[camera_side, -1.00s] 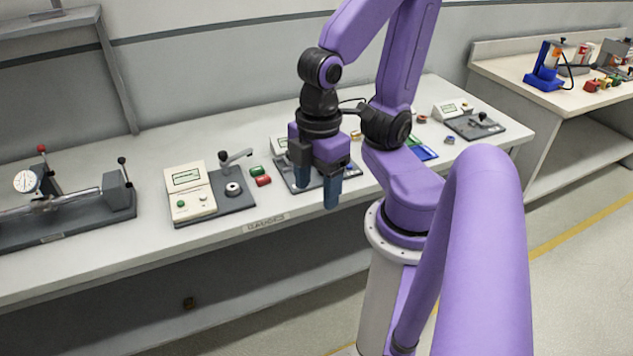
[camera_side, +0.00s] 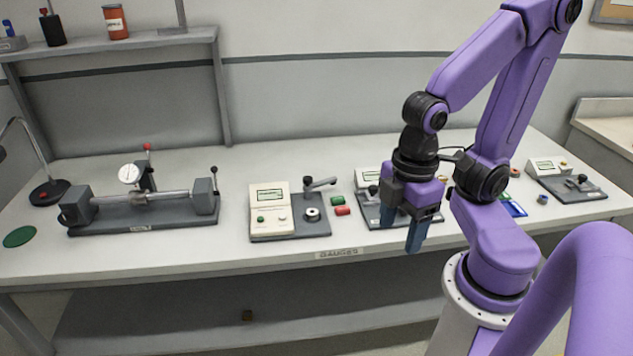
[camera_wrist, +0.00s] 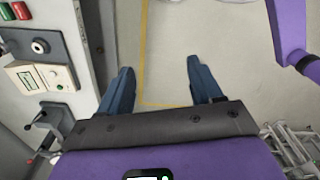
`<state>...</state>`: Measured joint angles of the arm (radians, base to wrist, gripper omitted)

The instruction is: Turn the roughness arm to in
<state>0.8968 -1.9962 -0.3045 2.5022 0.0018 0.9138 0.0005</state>
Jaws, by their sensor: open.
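Several gauges stand along the bench, and I cannot tell by label which one is the roughness gauge. One gauge (camera_side: 269,211) has a cream box with a display, and beside it a grey plate with a ring and a swing arm (camera_side: 320,184) on a post. A similar gauge (camera_side: 368,178) stands partly hidden behind my gripper (camera_side: 402,238). A third gauge (camera_side: 547,168) with a small arm (camera_side: 578,181) is at the far right. My gripper is open and empty, pointing down near the bench's front edge. In the wrist view its fingers (camera_wrist: 160,70) are apart over floor, with a gauge box (camera_wrist: 38,77) to the left.
A shaft bench with a dial (camera_side: 130,174) stands at the left. Green and red blocks (camera_side: 342,211) lie between two gauges. A blue item (camera_side: 513,207) lies right of my gripper. The bench front (camera_side: 180,258) is clear at the left.

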